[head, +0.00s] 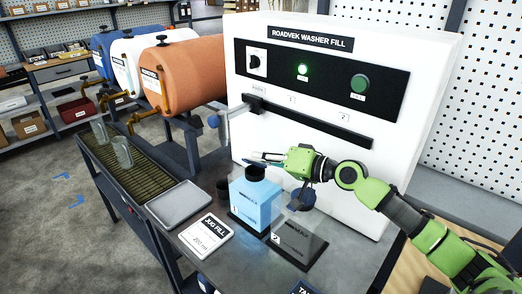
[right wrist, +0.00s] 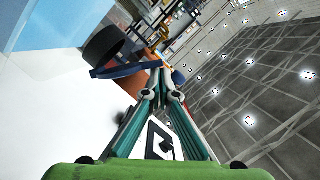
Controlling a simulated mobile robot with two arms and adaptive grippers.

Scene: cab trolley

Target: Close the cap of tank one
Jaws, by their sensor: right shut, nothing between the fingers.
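A light blue translucent tank (head: 257,203) stands upright on the trolley, with a dark round neck or cap (head: 256,172) on top. My right gripper (head: 262,157) is shut and empty, just above the blue tank's dark top. I cannot tell whether they touch. In the right wrist view, a black round part (right wrist: 104,45) is left of the shut fingers (right wrist: 158,82), beside a light blue surface (right wrist: 60,22). My left gripper is not in view.
The white washer panel (head: 330,165) rises behind the tanks, with a black rail (head: 305,123). Orange (head: 185,70), white and blue drums lie at the back left. A grey tray (head: 178,203) and a jug fill sign (head: 206,236) are on the trolley's left part.

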